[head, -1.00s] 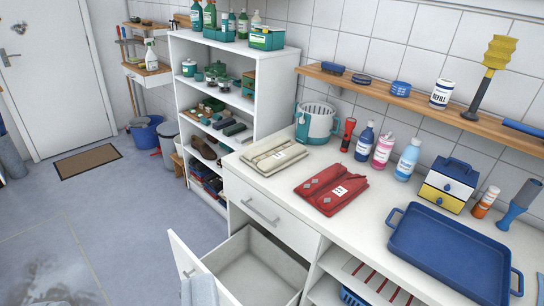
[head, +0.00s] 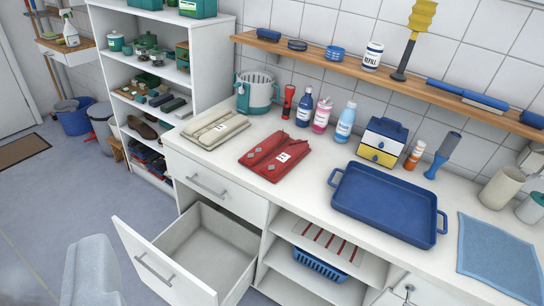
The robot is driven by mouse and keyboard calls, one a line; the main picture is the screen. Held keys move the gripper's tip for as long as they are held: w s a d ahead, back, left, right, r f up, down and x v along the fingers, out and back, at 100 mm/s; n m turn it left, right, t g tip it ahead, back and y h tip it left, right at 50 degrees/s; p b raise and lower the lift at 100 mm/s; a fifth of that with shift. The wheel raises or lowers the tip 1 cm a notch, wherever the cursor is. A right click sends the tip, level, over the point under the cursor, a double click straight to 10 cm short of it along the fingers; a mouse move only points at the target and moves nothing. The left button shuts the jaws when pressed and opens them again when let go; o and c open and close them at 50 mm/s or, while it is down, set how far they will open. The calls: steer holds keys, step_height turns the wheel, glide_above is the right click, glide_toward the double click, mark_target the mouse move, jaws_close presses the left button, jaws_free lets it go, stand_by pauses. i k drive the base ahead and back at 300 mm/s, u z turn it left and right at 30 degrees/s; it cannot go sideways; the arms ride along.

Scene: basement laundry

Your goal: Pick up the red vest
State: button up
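The red vest (head: 268,163) lies folded flat on the white counter (head: 225,170), with a small white label on top. It is right of a folded cream garment (head: 214,129) and left of a blue tray (head: 385,205). Nothing covers the vest. My gripper does not show clearly. A pale grey rounded shape (head: 92,272) rises at the lower left, and I cannot tell what it is.
Below the vest, a drawer (head: 165,262) stands open and empty. Behind it are a teal and white pot (head: 257,94), a red flashlight (head: 288,101) and several bottles. A wooden wall shelf (head: 330,62) runs above. A blue cloth (head: 498,255) lies far right.

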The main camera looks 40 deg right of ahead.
mark_target(277, 152)
steer(key=z, duration=0.25)
steer(key=i, duration=1.6)
steer(key=u, duration=0.35)
